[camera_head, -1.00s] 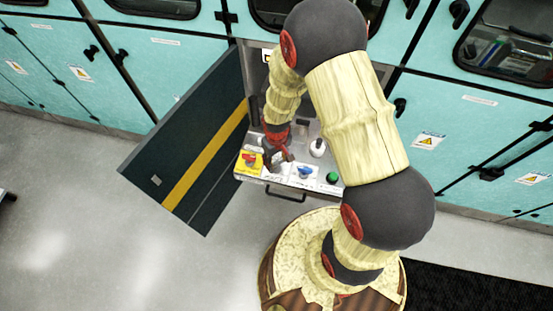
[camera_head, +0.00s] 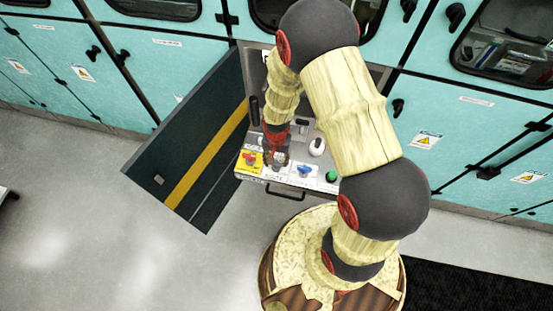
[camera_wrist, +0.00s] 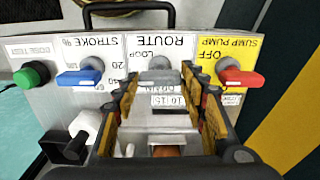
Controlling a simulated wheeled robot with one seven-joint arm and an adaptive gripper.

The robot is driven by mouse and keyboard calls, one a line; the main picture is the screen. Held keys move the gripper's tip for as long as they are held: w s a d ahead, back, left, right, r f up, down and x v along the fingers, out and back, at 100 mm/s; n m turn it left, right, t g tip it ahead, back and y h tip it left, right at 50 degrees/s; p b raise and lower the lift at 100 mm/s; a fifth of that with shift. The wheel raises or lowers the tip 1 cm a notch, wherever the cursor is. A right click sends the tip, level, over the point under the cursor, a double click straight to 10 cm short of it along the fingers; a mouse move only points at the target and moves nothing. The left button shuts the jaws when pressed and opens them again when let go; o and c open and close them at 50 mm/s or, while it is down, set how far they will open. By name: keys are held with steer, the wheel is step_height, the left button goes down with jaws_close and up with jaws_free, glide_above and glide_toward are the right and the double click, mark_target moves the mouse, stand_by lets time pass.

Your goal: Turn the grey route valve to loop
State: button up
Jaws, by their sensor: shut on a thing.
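The grey route valve (camera_wrist: 160,77) is a lever handle under the ROUTE label, in the middle of the wrist view, which shows the panel upside down. Its bar lies crosswise in that view. LOOP is printed up and left of it, DRAIN just below it. My gripper (camera_wrist: 159,84) has one finger at each end of the bar and is shut on it. In the head view my gripper (camera_head: 277,160) reaches down onto the panel between the red and blue handles, largely hiding the grey valve.
The red SUMP PUMP handle (camera_wrist: 240,77) and the blue STROKE handle (camera_wrist: 80,77) flank the valve closely. A green button (camera_wrist: 31,74) and a white knob (camera_head: 317,146) are on the panel. An open dark door (camera_head: 190,145) stands left of it.

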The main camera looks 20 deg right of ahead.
mark_target(277, 161)
steer(key=shift+m, duration=0.4)
steer(key=o, duration=1.2)
step_height(277, 161, up, 12)
steer(key=shift+f, duration=0.1)
stand_by(0.6)
